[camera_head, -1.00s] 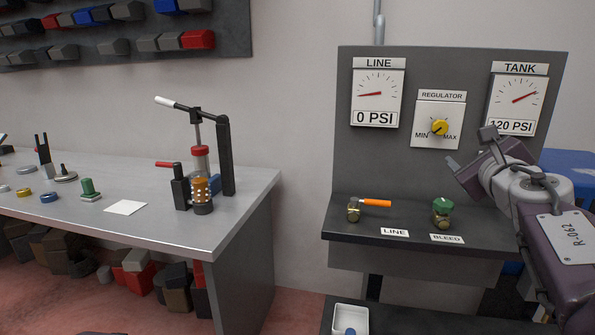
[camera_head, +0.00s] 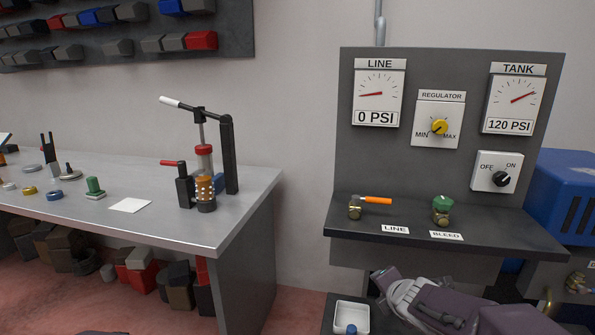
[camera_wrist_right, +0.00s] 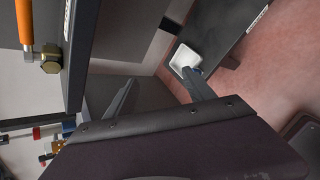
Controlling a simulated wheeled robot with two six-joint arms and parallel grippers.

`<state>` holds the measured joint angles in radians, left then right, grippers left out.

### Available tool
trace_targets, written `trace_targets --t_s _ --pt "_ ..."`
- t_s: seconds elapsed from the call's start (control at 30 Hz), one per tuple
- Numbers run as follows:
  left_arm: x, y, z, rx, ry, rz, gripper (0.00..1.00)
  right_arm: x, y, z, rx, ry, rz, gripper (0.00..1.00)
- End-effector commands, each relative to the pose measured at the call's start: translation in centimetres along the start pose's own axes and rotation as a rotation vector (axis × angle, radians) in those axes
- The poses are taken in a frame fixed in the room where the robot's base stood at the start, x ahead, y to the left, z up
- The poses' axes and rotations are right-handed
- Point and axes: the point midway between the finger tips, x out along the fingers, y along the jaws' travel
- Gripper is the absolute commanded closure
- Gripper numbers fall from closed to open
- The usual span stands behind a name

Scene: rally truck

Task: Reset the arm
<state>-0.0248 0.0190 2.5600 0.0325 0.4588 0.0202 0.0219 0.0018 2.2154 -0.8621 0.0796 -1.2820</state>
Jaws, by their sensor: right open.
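My right arm comes in low at the lower right of the head view, in front of and below the panel's shelf. In that view its wrist (camera_head: 415,296) is beside a small white tray, and its fingers cannot be made out clearly. In the right wrist view my right gripper (camera_wrist_right: 160,97) is open and empty, its two grey fingers spread wide. One finger overlaps the white tray (camera_wrist_right: 185,60) in that picture; I cannot tell if they touch. My left gripper is not in view.
The grey panel (camera_head: 450,75) has gauges, a yellow regulator knob (camera_head: 439,127) and an off/on switch (camera_head: 501,179). Its shelf carries an orange-handled valve (camera_head: 376,200) and a green-topped valve (camera_head: 442,207). A workbench (camera_head: 150,225) stands left, a blue machine (camera_head: 562,195) right.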

Motion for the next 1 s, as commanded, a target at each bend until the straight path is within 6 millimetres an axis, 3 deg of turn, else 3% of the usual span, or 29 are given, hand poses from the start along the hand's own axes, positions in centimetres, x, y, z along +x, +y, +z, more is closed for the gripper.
trace_targets --t_s 0.03,0.1,0.2,0.3,0.4,0.53,0.6,0.77,1.0 --pt "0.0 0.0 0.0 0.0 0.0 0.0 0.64 0.2 -3.5 -2.6 0.218 0.041 -0.102 0.38" --pt "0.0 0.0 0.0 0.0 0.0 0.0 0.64 -0.2 -8.1 -5.8 0.552 0.058 -0.256 0.38" --pt "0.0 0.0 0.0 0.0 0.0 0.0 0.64 -1.7 -13.6 -9.6 0.975 0.017 -0.466 0.38" --pt "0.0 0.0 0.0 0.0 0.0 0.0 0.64 -3.9 -17.8 -12.9 1.373 -0.084 -0.661 0.38" --pt "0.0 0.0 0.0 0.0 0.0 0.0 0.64 -5.9 -20.1 -15.4 1.726 -0.221 -0.81 0.38" --pt "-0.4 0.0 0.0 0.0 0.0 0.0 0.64 -7.0 -20.2 -16.0 2.021 -0.379 -0.866 0.38" --pt "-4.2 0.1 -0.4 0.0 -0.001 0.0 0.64 -9.4 -17.8 -14.2 2.008 -0.37 -0.863 0.38" --pt "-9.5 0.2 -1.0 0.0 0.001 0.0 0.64 -12.7 -14.4 -11.8 2.005 -0.368 -0.861 0.38" --pt "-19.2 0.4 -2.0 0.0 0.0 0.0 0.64 -19.0 -8.3 -7.4 2.004 -0.367 -0.859 0.38"
